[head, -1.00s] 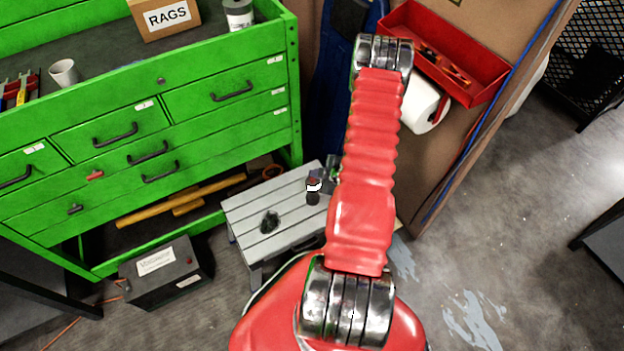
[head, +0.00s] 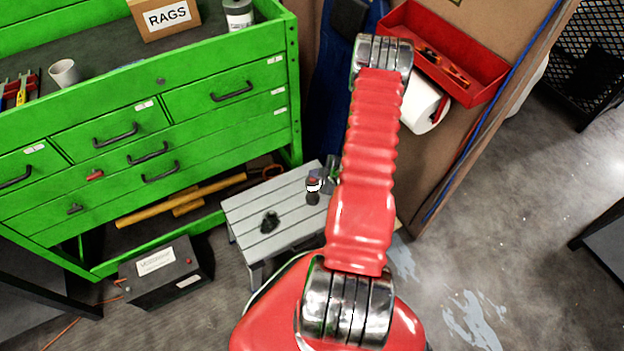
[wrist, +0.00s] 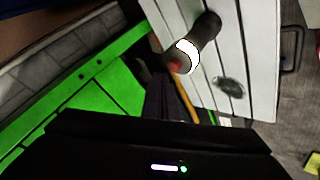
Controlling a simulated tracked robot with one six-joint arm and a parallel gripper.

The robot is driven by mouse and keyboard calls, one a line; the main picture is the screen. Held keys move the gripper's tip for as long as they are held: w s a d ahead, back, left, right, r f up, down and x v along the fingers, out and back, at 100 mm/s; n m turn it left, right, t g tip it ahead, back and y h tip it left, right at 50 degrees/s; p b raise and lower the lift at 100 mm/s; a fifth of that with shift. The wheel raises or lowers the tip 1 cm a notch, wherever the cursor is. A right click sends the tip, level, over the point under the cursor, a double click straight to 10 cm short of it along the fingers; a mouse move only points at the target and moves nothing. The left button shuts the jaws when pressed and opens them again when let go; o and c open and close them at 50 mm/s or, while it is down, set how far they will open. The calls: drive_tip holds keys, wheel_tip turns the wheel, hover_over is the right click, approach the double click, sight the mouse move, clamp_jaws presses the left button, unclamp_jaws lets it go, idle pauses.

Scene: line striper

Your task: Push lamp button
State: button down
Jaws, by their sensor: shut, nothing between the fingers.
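The lamp (head: 313,198) is a small dark cylinder with a bright white ring and a red button at its end. It stands on a grey slatted bench. In the wrist view the lamp (wrist: 204,30) is at top centre, with its red button (wrist: 176,66) pointing toward my fingers. My gripper (head: 327,175) is mostly hidden behind my red arm in the head view, just right of the lamp's top. In the wrist view my gripper (wrist: 165,85) is shut and empty, its dark fingertips close to the button. I cannot tell whether they touch.
A green tool cabinet (head: 150,190) stands left of the bench (head: 285,232). A dark green lump (head: 270,221) lies on the bench beside the lamp. A black box (head: 165,270) sits on the floor at left. Open floor lies at right.

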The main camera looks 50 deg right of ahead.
drive_tip(key=shift+f, duration=0.15)
drive_tip(key=shift+f, duration=0.25)
drive_tip(key=shift+f, duration=0.45)
idle(0.8)
drive_tip(key=shift+r, duration=0.9)
wheel_tip(320, 180, up, 6)
idle(0.9)
idle(0.5)
